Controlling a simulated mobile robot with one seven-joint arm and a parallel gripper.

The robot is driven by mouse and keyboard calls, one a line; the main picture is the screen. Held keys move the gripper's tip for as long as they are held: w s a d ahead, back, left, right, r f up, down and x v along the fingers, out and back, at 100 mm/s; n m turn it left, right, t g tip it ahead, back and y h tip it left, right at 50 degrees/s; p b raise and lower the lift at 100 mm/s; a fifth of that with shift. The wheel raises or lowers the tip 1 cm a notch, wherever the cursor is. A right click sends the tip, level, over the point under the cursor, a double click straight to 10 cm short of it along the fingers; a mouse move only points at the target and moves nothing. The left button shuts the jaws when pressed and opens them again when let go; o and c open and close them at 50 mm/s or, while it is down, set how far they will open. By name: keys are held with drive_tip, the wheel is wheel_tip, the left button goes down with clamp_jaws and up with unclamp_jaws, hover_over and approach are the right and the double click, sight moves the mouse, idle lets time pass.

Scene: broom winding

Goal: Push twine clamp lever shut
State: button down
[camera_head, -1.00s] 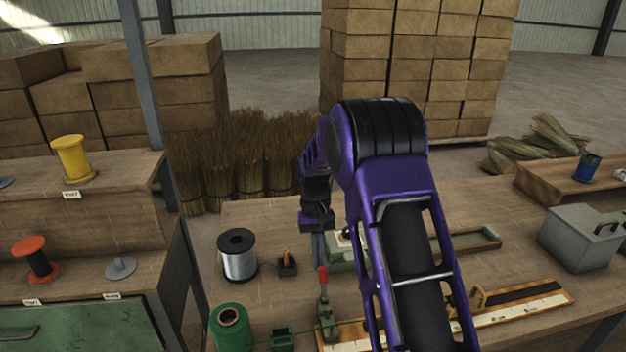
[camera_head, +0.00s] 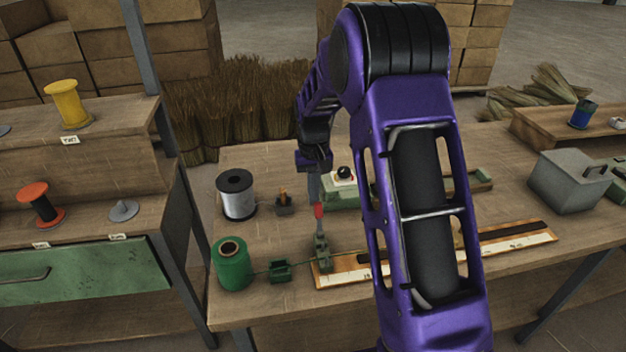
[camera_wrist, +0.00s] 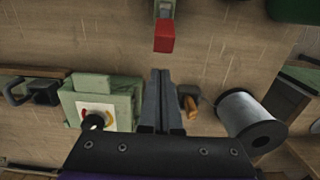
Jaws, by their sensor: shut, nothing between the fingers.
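The twine clamp (camera_head: 321,252) is a green block on the bench, with a lever ending in a red grip (camera_head: 319,211) that stands up from it. The red grip also shows at the top of the wrist view (camera_wrist: 164,37). My gripper (camera_head: 315,192) is shut and empty, its fingers pointing down just behind the red grip. In the wrist view its fingertips (camera_wrist: 161,75) are a little below the red grip, with a small gap in the picture. Green twine runs from the green spool (camera_head: 232,264) through a small green guide (camera_head: 279,271) to the clamp.
A wire spool (camera_head: 237,194) and a small block with an orange-brown top (camera_head: 284,205) stand behind the clamp. A green device with a black knob (camera_head: 344,174) is near my gripper. A ruled board (camera_head: 345,277) lies along the front. A grey box (camera_head: 570,180) stands right.

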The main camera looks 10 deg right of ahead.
sight(318, 210)
drive_tip(key=shift+s+r, duration=0.35)
drive_tip(key=shift+s, duration=0.35)
drive_tip(key=shift+s+r, duration=0.35)
drive_tip(key=shift+s, duration=0.35)
